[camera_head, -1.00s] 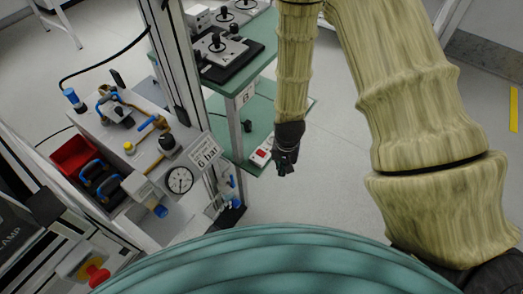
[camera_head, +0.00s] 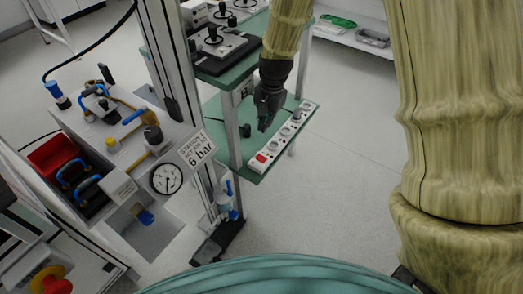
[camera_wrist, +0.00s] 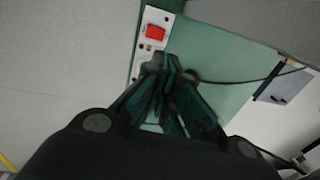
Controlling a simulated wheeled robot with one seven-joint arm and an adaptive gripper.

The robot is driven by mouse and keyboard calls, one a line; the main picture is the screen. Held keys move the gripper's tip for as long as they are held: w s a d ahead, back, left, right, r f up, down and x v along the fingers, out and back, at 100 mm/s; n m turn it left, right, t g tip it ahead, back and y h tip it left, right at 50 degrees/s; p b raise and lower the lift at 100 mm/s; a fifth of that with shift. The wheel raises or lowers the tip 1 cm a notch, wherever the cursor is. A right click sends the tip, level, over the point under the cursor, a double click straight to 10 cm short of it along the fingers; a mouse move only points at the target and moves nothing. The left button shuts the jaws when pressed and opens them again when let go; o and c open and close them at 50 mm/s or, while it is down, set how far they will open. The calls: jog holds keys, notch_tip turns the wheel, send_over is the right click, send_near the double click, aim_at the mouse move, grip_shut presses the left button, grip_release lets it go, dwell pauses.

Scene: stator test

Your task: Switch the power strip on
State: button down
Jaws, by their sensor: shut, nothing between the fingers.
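The white power strip (camera_head: 284,137) lies along the front edge of the green lower shelf in the head view. Its red switch (camera_head: 261,158) is at the near left end, and several sockets run to the far right. In the wrist view the strip (camera_wrist: 137,72) shows at the top, with the red switch (camera_wrist: 155,32) near its end; I cannot tell whether it is lit. My gripper (camera_head: 263,128) is shut and empty, pointing down near the strip, beside the switch. In the wrist view the fingertips (camera_wrist: 166,62) are just below the switch and hide part of the strip.
The green shelf (camera_head: 210,108) carries a small dark object (camera_head: 245,131) left of my gripper. The upper table (camera_head: 232,72) with dark devices stands above it. A post (camera_head: 232,135) rises left of the strip. A gauge station (camera_head: 165,179) stands at left. The floor at right is clear.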

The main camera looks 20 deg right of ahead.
aim_at(261, 155)
jog(key=f+b, duration=0.1)
jog(key=f, duration=0.3)
jog(key=w+f+b, duration=0.1)
jog(key=f, duration=0.4)
jog(key=a+f+b, duration=0.1)
jog(key=f+b, duration=0.1)
jog(key=f, duration=0.2)
jog(key=shift+w+f, duration=0.15)
jog(key=shift+f, duration=0.25)
jog(key=shift+w+p, duration=0.1)
jog(key=shift+p, duration=0.65)
jog(key=shift+f, duration=0.3)
jog(key=shift+r, duration=0.1)
jog(key=shift+s+d+r+p, duration=0.15)
jog(key=shift+s+d+p, duration=0.25)
jog(key=shift+s+p, duration=0.2)
